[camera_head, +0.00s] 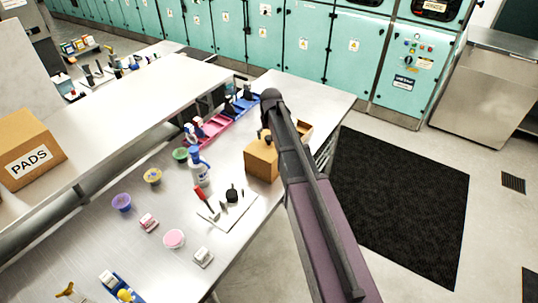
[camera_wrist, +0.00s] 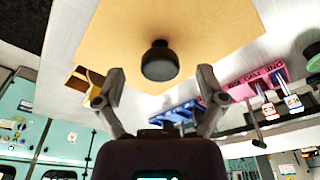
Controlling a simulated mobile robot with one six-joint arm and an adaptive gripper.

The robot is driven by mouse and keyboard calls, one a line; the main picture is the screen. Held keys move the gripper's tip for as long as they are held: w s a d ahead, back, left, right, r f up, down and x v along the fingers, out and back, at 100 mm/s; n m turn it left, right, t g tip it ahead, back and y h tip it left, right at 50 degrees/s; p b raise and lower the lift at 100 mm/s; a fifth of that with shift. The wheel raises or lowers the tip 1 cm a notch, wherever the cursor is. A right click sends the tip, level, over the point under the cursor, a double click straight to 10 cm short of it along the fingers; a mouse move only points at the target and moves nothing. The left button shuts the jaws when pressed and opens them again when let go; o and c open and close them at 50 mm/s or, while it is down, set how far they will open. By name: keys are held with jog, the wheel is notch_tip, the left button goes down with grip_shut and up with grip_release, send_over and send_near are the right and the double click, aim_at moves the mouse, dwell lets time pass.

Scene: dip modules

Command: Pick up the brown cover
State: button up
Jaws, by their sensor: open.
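The brown cover (camera_head: 261,160) is a tan, box-like piece with a black knob on top, standing on the steel bench beside my arm. In the wrist view, the brown cover (camera_wrist: 205,40) fills the upper middle, with its round black knob (camera_wrist: 158,62) near the center. My gripper (camera_wrist: 161,74) is open and empty, its two fingers spread to either side of the knob in the picture. I cannot tell how far the fingertips are from the knob. In the head view my arm hides most of the gripper and part of the cover's right side.
A small open brown box (camera_head: 305,130) stands behind the cover. Pink bins (camera_head: 214,126) and blue bins (camera_head: 243,104) line the shelf edge. Small bowls and bits lie farther left.

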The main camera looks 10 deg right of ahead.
jog(key=shift+w+f+b, duration=0.15)
jog(key=shift+f+b, duration=0.5)
jog(key=shift+f, duration=0.3)
grip_shut()
